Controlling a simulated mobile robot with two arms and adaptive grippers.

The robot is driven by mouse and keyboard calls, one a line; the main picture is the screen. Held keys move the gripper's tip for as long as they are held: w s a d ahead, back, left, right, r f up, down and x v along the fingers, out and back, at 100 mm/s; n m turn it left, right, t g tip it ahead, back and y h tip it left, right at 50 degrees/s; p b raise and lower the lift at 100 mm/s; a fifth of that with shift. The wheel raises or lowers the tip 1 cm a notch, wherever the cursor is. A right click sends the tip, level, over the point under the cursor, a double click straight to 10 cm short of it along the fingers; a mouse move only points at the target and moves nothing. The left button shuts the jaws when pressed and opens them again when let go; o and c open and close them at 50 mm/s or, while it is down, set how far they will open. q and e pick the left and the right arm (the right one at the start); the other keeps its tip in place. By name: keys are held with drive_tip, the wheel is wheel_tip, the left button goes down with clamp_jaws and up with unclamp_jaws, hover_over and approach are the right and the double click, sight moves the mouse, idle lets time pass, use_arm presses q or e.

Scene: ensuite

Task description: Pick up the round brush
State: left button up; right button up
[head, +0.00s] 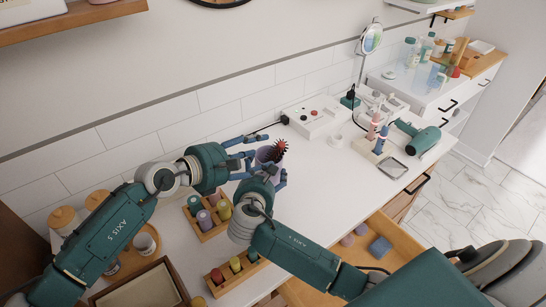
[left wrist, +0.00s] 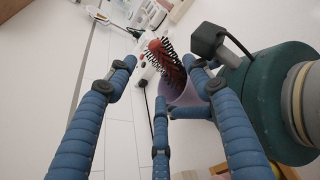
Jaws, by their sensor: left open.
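The round brush (head: 280,147) has a red core and dark bristles. It leans upright in a lilac cup (head: 264,155), head up. In the left wrist view the brush (left wrist: 167,60) shows between my left fingers, and the cup (left wrist: 187,96) is below it. My left gripper (head: 256,147) is open beside the brush head, its fingers spread around it without a clear grip. My right gripper (head: 266,178) has fingers on both sides of the cup and appears shut on it. The brush's lower part is hidden inside the cup.
A white box (head: 314,117) is at the wall. A teal hair dryer (head: 418,138) and a stand with rods (head: 374,143) are to the right. An open drawer (head: 400,237) juts out in front.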

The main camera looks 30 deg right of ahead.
sight(271, 149)
use_arm(q)
drive_tip(key=shift+x, duration=2.8)
use_arm(e)
drive_tip(key=shift+s+f, duration=0.1)
drive_tip(key=shift+f, duration=0.15)
use_arm(q)
drive_tip(key=shift+w+a+f, duration=0.1)
drive_tip(key=shift+w+a, duration=0.05)
drive_tip(key=shift+w, duration=0.05)
drive_tip(key=c, duration=0.8)
use_arm(e)
drive_tip(key=shift+d, duration=0.1)
drive_tip(key=o, duration=1.1)
use_arm(q)
drive_tip(key=r, duration=1)
drive_tip(key=shift+w+a, duration=0.1)
drive_tip(key=shift+w, duration=0.2)
use_arm(e)
drive_tip(key=shift+r, duration=0.1)
drive_tip(key=shift+s+a+r, duration=0.15)
drive_tip(key=shift+a, duration=0.1)
use_arm(q)
drive_tip(key=shift+s, duration=0.25)
use_arm(e)
drive_tip(key=v, duration=1.1)
drive_tip(key=shift+a, duration=0.15)
